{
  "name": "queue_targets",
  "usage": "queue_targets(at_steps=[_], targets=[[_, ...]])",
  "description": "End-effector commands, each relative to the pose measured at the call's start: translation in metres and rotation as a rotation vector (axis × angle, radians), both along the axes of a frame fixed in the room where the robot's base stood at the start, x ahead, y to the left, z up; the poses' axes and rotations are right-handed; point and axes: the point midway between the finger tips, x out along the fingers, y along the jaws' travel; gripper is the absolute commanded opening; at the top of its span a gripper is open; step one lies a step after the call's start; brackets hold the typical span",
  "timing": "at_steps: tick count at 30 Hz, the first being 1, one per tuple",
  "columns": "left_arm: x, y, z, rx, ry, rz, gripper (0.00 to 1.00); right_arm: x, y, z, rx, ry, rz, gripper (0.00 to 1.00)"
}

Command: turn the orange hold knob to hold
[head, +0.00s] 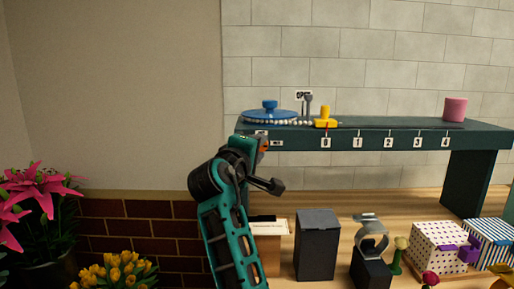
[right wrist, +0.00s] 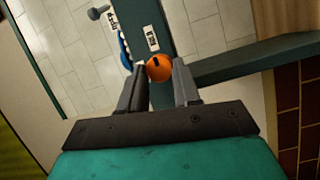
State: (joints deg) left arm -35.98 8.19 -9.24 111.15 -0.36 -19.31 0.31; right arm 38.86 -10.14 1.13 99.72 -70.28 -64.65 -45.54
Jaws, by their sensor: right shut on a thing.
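The orange hold knob (right wrist: 159,69) is on the front face of the dark green shelf beam (right wrist: 148,15), near its left end. It is round, with a short dark mark near its upper edge in the right wrist view. A small part of the knob (head: 265,145) shows in the head view, mostly hidden by my gripper. My right gripper (right wrist: 160,84) is shut on the knob, one finger on each side. It also shows in the head view (head: 262,146). A white label (right wrist: 152,39) sits beside the knob, its text too small to read. My left gripper is not in view.
On the beam stand a blue turntable disc (head: 262,117), a yellow slider (head: 325,122) by the numbered scale and a pink cylinder (head: 455,108). Below are a dark grey box (head: 317,245) and a dotted gift box (head: 437,247). Flowers fill the lower left.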

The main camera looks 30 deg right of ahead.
Motion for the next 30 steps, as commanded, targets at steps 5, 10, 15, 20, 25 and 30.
queue_targets(at_steps=[5, 10, 15, 20, 25, 30], targets=[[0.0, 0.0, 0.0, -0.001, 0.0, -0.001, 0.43, 0.0, 0.0, 0.0, 0.005, -0.004, 0.001, 0.02], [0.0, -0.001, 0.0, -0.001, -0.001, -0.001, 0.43, 0.0, 0.0, 0.0, 0.004, -0.004, 0.001, 0.33], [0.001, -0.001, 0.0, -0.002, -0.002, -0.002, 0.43, 0.0, 0.0, 0.0, 0.003, -0.003, 0.001, 0.49], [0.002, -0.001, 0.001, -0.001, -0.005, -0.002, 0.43, 0.0, 0.0, 0.0, 0.002, -0.002, 0.0, 0.57], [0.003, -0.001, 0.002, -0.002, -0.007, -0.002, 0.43, 0.0, 0.001, 0.0, 0.002, -0.002, 0.0, 0.57], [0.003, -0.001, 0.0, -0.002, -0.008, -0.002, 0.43, -0.009, 0.013, -0.001, 0.003, -0.003, 0.003, 0.57]])
